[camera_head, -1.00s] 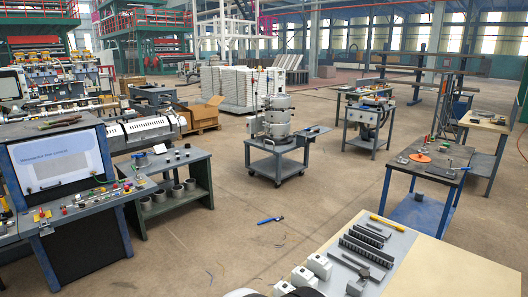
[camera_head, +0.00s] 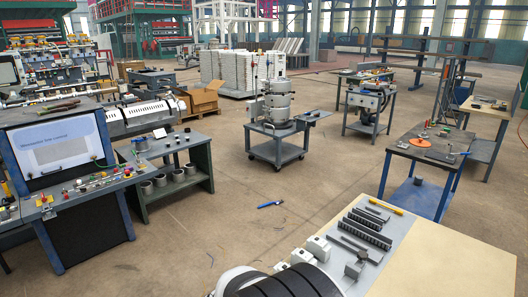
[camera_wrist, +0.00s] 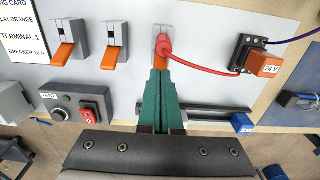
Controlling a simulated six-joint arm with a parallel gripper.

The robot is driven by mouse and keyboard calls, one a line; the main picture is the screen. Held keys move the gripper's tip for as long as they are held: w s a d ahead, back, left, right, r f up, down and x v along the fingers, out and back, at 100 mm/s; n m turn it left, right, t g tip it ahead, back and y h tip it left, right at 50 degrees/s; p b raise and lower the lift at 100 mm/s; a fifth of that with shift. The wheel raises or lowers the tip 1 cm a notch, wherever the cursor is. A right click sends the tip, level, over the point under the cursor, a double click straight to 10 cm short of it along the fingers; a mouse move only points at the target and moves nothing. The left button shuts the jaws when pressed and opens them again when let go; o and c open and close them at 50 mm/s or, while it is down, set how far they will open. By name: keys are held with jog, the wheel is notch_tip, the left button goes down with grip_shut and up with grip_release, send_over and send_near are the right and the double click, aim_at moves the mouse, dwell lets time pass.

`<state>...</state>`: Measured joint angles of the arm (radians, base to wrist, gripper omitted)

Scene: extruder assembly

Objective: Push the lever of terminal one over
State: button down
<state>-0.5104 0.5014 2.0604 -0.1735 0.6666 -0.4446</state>
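In the wrist view, three grey terminals with orange levers stand on a pale panel: a left terminal (camera_wrist: 68,40), a middle terminal (camera_wrist: 115,40) and a right terminal (camera_wrist: 160,32). The left and middle levers slant out toward the camera. A red cable (camera_wrist: 205,69) has its end at the right terminal. That terminal's lever (camera_wrist: 161,62) shows only in part, behind the cable and fingertips. My gripper (camera_wrist: 160,75) has its teal fingers together with nothing seen between them. Its tips are at or just before this lever; contact is unclear. No numbers show on the terminals.
A control box (camera_wrist: 78,108) with a red rocker switch is at lower left, and a card (camera_wrist: 18,30) reading "TERMINAL 1" at upper left. The bench (camera_head: 445,255) has rails and tools.

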jog(key=shift+s+d, duration=0.1)
jog(key=shift+r, duration=2.45)
jog(key=shift+r, duration=0.15)
notch_tip(320, 180, up, 15)
jog(key=s+d+f+m+y, duration=0.1)
jog(key=s+d+f+m, duration=0.1)
jog(key=s+d+m, duration=0.4)
jog(key=s+d+f+m, duration=0.3)
jog(key=s+d+m, duration=0.4)
jog(key=s, duration=0.4)
jog(key=shift+s+d+m+y, duration=0.3)
jog(key=shift+m+y, duration=0.1)
jog(key=shift+m, duration=0.4)
